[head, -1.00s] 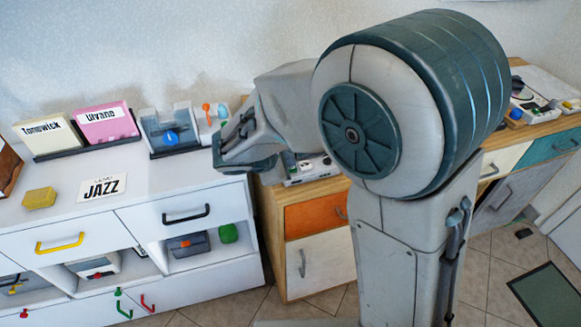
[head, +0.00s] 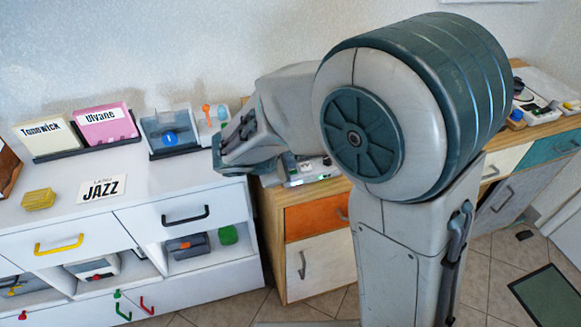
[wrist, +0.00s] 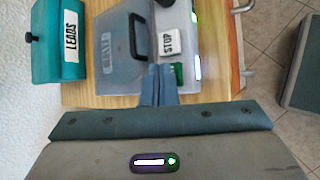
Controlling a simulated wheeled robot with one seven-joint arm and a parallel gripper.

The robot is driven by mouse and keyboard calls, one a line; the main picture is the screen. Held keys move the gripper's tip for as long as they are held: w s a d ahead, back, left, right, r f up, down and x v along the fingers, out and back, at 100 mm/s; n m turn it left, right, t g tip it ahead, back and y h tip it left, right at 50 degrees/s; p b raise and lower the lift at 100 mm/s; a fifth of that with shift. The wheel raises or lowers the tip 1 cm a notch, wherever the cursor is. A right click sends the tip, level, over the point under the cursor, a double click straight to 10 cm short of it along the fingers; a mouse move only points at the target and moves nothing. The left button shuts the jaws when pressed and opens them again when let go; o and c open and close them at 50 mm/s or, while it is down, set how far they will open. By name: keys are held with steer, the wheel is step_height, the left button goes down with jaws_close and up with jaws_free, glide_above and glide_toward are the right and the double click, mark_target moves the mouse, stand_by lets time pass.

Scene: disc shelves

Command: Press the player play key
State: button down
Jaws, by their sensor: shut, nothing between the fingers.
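The player (wrist: 120,60) shows in the wrist view as a grey unit with a translucent lid and a dark handle, on a wooden top. Its front strip carries a white key marked STOP (wrist: 170,42) and a green key (wrist: 179,74), whose label I cannot see. In the head view the player (head: 312,171) is partly hidden behind my arm, and the fingertips are hidden.
A white cabinet (head: 190,217) at the left bears disc cases, a yellow block (head: 38,199) and a JAZZ card (head: 102,189). The wall is close behind the player.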

steer(key=shift+r+p, duration=0.3)
steer(key=shift+r, duration=0.3)
steer(key=shift+r, duration=0.1)
step_height(320, 180, up, 5)
steer(key=p, duration=0.3)
steer(key=shift+p, duration=0.4)
steer(key=s+d+r+m+g, duration=0.1)
steer(key=s+d+m+g, duration=0.15)
steer(key=d+m, duration=0.2)
steer(key=s+d+r+m+g, duration=0.1)
steer(key=s+d+m, duration=0.3)
steer(key=d, duration=0.2)
steer(key=s+d+m+y, duration=0.2)
steer(key=s+m, duration=0.3)
steer(key=s+d+r+m+y, duration=0.1)
steer(key=s+d+m+y, duration=0.1)
steer(key=s+m, duration=0.4)
steer(key=shift+s+r+g+y, duration=0.2)
steer(key=shift+g+y, duration=0.25)
steer(key=shift+y, duration=0.35)
stand_by(0.4)
